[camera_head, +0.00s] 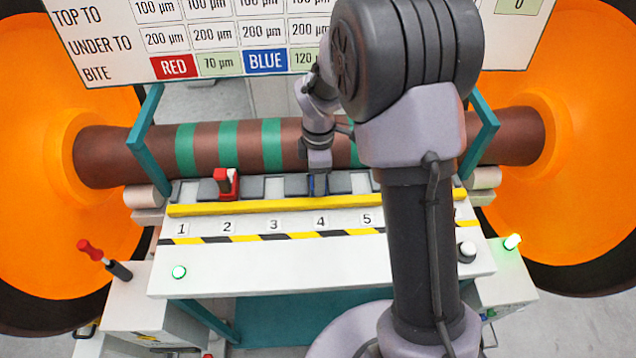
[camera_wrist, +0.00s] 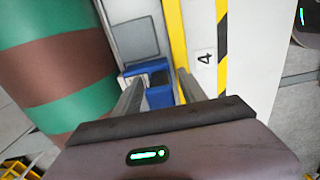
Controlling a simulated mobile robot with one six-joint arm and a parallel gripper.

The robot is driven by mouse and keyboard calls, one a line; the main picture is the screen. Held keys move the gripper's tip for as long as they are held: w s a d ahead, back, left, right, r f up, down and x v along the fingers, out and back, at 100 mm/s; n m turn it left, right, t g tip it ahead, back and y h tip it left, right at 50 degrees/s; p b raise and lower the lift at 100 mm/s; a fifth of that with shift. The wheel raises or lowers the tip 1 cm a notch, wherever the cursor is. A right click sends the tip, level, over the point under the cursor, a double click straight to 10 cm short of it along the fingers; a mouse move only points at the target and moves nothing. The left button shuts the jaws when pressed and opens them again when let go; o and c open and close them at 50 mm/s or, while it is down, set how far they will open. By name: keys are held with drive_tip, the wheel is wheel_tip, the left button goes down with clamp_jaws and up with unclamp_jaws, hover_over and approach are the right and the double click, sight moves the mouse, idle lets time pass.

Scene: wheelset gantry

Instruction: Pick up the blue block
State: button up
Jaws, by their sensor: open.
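The blue block (camera_wrist: 160,97) stands at the slot numbered 4 on the gantry's bench, beside the yellow bar. It also shows in the head view (camera_head: 311,186), mostly hidden behind my gripper. My gripper (camera_head: 317,176) is over it and points down. In the wrist view my gripper (camera_wrist: 160,77) is open, with one finger on each side of the block. I cannot tell whether either finger touches it.
A red block (camera_head: 223,183) stands at slot 2, left of my gripper. The yellow bar (camera_head: 270,205) runs along the slots' front. The brown and green axle (camera_head: 270,145) lies close behind, between orange wheels. A red-handled lever (camera_head: 90,250) stands front left.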

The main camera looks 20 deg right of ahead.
drive_tip(key=shift+r, duration=0.1)
drive_tip(key=shift+c, duration=0.4)
clamp_jaws()
drive_tip(key=shift+r, duration=0.15)
